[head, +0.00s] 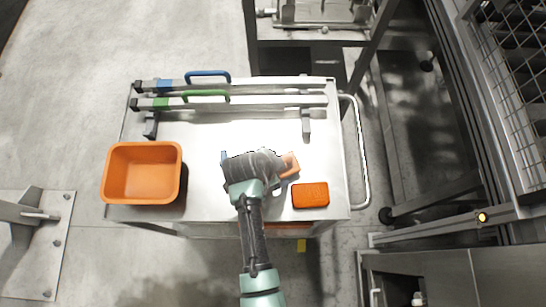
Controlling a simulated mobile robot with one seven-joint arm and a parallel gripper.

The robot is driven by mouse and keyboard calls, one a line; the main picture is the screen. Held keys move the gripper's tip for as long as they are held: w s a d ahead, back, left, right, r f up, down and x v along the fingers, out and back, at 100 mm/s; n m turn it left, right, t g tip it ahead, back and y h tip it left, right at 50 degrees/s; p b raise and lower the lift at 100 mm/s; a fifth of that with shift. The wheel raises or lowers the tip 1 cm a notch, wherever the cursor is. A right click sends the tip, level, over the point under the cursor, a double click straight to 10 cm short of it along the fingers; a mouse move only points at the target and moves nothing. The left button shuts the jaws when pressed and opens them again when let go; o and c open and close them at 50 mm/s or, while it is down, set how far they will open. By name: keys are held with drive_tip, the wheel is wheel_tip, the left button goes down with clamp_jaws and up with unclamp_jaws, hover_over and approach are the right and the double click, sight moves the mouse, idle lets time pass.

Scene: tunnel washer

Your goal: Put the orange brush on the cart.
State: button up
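The cart (205,133) has a pale flat top. My gripper (258,180) is above or at the front middle of this top, seen from above and behind. My own wrist hides its fingers, so I cannot see whether they are open or shut. An orange piece (290,164), perhaps part of the orange brush, shows just right of my gripper. The rest of it is hidden, and I cannot tell whether it is held or rests on the cart.
An orange bin (141,173) stands at the cart's left, and a flat orange block (310,195) lies at the front right. Two metal bars with a blue handle (208,74) and a green handle (206,94) cross the back. A rail (363,150) edges the right side.

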drive_tip(key=v, duration=1.2)
drive_tip(key=w+r+n+t+y, duration=0.15)
drive_tip(key=w+r+t, duration=0.35)
drive_tip(key=r, duration=0.6)
drive_tip(key=w+a+r+n+t, duration=0.1)
drive_tip(key=w+r+n+t, duration=0.2)
drive_tip(key=w+r, duration=0.5)
drive_tip(key=w+r+n+t+y, duration=0.15)
drive_tip(key=w+r+t, duration=0.25)
drive_tip(key=r, duration=0.9)
drive_tip(key=s+d+r+n+t, duration=0.1)
drive_tip(key=s+r+t, duration=0.3)
drive_tip(key=r, duration=0.7)
drive_tip(key=s+d+r+n+t, duration=0.1)
drive_tip(key=s+r+n+t, duration=0.3)
drive_tip(key=r, duration=0.7)
drive_tip(key=s+d+r+n+t, duration=0.1)
drive_tip(key=s+r+n+t, duration=0.2)
drive_tip(key=r, duration=0.8)
drive_tip(key=s, duration=0.2)
drive_tip(key=shift+s+t, duration=0.35)
drive_tip(key=shift+t, duration=0.05)
drive_tip(key=shift+r, duration=0.1)
